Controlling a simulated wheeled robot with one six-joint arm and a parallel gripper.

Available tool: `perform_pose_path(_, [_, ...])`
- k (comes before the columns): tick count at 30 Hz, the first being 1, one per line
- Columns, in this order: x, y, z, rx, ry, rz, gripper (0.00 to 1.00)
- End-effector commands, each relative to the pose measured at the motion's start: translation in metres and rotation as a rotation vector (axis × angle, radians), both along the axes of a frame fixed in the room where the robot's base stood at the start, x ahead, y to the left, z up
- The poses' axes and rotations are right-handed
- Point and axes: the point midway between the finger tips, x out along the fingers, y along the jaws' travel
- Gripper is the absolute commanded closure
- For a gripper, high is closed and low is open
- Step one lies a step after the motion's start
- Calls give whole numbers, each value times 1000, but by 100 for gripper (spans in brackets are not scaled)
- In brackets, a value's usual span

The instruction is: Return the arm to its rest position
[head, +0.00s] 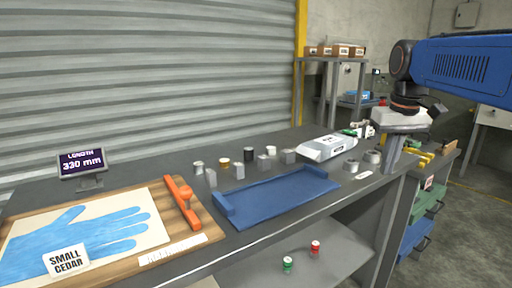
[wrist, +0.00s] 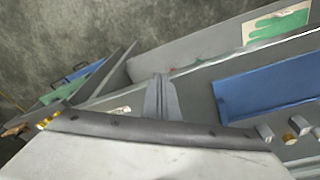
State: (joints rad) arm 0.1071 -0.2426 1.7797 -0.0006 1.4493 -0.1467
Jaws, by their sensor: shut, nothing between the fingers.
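My blue arm comes in from the right in the head view. My gripper (head: 389,168) points down at the right end of the grey workbench (head: 240,233). In the wrist view, the gripper (wrist: 160,78) shows its fingers together and empty, with the bench edge behind them. The blue tray-like mat (head: 280,195) lies on the bench to the left of the gripper, clear of it; it also shows in the wrist view (wrist: 268,92).
Small metal blocks and cylinders (head: 239,171) stand behind the mat, and a white package (head: 327,147) lies near the gripper. A wooden board (head: 198,216) with a blue glove shape (head: 85,240) and a length display (head: 82,163) are at left. Bare floor (head: 470,210) lies right.

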Motion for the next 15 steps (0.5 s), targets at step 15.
perform_pose_path(15, [-134, 34, -118, 8, -158, -18, 100])
